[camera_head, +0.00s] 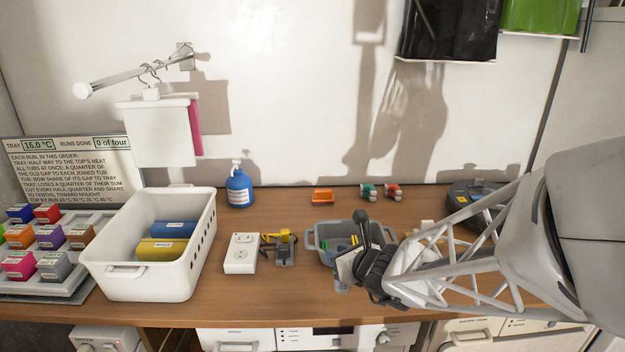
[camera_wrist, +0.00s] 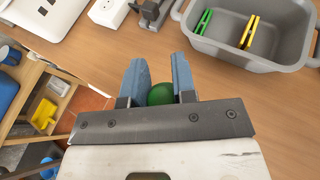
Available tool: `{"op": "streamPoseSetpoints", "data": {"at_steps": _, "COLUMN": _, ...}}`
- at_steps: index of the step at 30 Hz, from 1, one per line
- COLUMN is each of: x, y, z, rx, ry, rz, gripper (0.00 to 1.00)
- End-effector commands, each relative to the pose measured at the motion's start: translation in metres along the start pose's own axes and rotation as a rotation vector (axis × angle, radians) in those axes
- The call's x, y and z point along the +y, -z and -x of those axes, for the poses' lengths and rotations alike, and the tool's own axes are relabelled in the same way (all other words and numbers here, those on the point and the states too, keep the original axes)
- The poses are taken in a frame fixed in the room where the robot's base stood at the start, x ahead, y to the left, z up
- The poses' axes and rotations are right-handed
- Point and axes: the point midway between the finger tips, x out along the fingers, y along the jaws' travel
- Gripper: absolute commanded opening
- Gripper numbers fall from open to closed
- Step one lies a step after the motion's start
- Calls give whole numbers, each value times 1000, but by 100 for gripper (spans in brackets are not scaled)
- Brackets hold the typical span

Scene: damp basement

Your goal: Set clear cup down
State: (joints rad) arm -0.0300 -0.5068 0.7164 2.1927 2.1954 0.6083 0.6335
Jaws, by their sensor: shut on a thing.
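My gripper (camera_head: 342,286) is at the right of the workbench, in front of the grey bin. In the wrist view my gripper (camera_wrist: 157,72) has its two blue-grey fingers on either side of a green rounded thing (camera_wrist: 160,94), and is shut on it. Only a small part of that thing shows between the fingers. I cannot tell whether it is the clear cup, and no other clear cup can be made out. The gripper appears to be near the bench's front edge; its height above the wood is unclear.
The grey bin (camera_wrist: 247,54) holds green and yellow clips. The white basket (camera_head: 146,280) holds blue and yellow boxes. A power outlet box (camera_head: 241,254), a blue bottle (camera_head: 239,188) and an orange item (camera_head: 322,196) stand on the bench (camera_head: 285,303). Bare wood lies before the bin.

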Motion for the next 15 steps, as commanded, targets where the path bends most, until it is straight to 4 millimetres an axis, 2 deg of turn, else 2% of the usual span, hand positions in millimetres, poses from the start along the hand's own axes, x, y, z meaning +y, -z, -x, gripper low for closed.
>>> {"op": "streamPoseSetpoints", "data": {"at_steps": 1, "x": -13, "y": -7, "z": -7, "rx": -3, "ry": 28, "rz": -10, "gripper": 0}}
{"op": "streamPoseSetpoints", "data": {"at_steps": 7, "x": -60, "y": -30, "z": -32, "rx": -4, "ry": 141, "rz": -57, "gripper": 0}}
{"op": "streamPoseSetpoints", "data": {"at_steps": 15, "x": -120, "y": -53, "z": -59, "rx": -4, "ry": 284, "rz": -117, "gripper": 0}}
